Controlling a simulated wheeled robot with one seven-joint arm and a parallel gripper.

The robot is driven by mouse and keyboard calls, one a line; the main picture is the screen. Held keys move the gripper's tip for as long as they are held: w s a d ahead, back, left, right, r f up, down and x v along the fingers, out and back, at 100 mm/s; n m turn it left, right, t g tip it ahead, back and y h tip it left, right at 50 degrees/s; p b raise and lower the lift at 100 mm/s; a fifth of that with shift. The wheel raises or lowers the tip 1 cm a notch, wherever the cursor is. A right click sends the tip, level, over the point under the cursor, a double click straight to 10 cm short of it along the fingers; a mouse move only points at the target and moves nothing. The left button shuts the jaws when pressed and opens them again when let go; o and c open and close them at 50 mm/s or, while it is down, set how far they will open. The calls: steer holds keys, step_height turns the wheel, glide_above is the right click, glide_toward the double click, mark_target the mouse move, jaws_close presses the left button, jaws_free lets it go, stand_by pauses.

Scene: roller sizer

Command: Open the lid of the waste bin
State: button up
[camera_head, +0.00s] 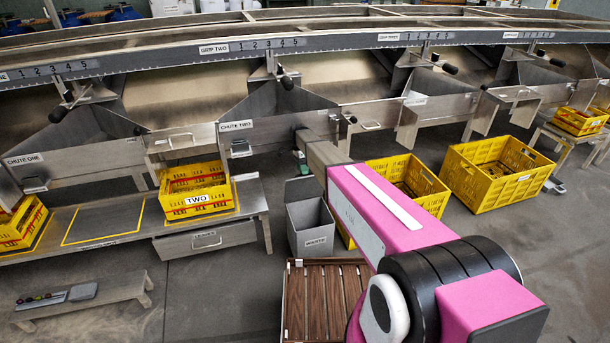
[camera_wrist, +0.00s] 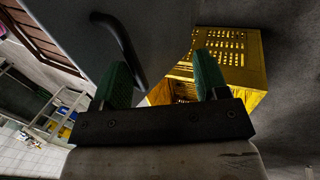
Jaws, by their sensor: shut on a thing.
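The grey waste bin (camera_head: 318,242), labelled WASTE, stands on the floor left of my arm in the head view. Its grey lid (camera_head: 299,188) is tilted up at the back, and the dark opening shows. In the wrist view the lid (camera_wrist: 165,30) is a grey panel with a black curved handle (camera_wrist: 124,45). My gripper (camera_wrist: 162,75) has green fingers on both sides of the lid's corner, with the handle's near end by the left finger. In the head view my gripper (camera_head: 300,160) is mostly hidden by my arm; only a bit of green shows.
Yellow crates (camera_head: 497,172) stand on the floor to the right; one also shows in the wrist view (camera_wrist: 235,60). A slatted wooden platform (camera_head: 322,305) lies in front of the bin. The steel bench (camera_head: 100,205) is to the left. Chutes line the back.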

steer(key=w+f, duration=0.1)
steer(key=w+a+f, duration=0.1)
steer(key=shift+w+f+t, duration=0.1)
steer(key=shift+w+t, duration=0.2)
steer(key=shift+w, duration=0.1)
steer(key=shift+c, duration=0.7)
steer(key=shift+w, duration=0.25)
jaws_close()
steer(key=shift+w+a, duration=0.1)
steer(key=shift+w, duration=0.15)
steer(key=shift+s, duration=0.25)
steer(key=shift+o, duration=0.6)
jaws_free()
steer(key=o, duration=1.1)
steer(key=shift+w+f, duration=0.1)
steer(key=shift+f, duration=0.05)
steer(key=shift+c, duration=0.2)
steer(key=shift+w, duration=0.15)
steer(key=r, duration=0.2)
steer(key=s+r, duration=0.1)
steer(key=r, duration=0.3)
steer(key=shift+s+d, duration=0.2)
steer(key=shift+d, duration=0.05)
steer(key=c, duration=0.8)
steer(key=s+a+r, duration=0.7)
steer(key=s+a, duration=0.1)
steer(key=shift+a, duration=0.25)
